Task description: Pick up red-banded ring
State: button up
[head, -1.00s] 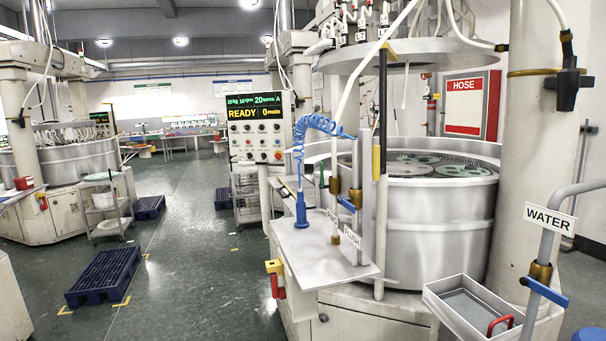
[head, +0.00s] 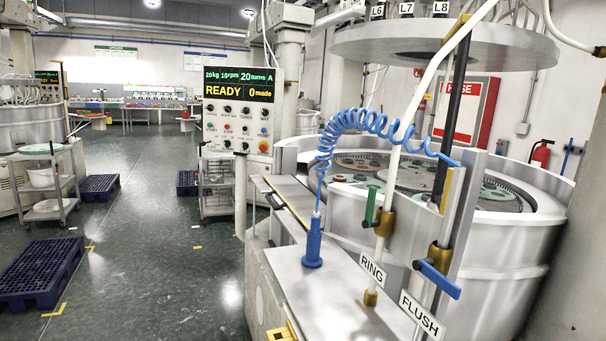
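No red-banded ring can be made out for sure. The open lapping machine (head: 470,262) stands at the right, with green and grey round plates (head: 508,193) inside its drum. Small reddish marks show among these plates, too small to identify. The drum's near wall and the pipes hide part of its inside. My gripper is not in view.
A steel side table (head: 345,308) carries a blue nozzle (head: 313,243) on a coiled hose. Valve pipes labelled RING (head: 372,268) and FLUSH stand before the drum. A control panel (head: 238,112) reads READY. Blue pallets (head: 40,270) lie left; the aisle floor (head: 170,260) is clear.

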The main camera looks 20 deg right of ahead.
aim_at(340, 179)
jog(key=z, duration=0.15)
jog(key=i, duration=1.3)
jog(key=z, duration=0.55)
jog(key=i, duration=0.65)
jog(key=u, duration=1.55)
jog(key=i, duration=3.5)
jog(key=z, duration=0.05)
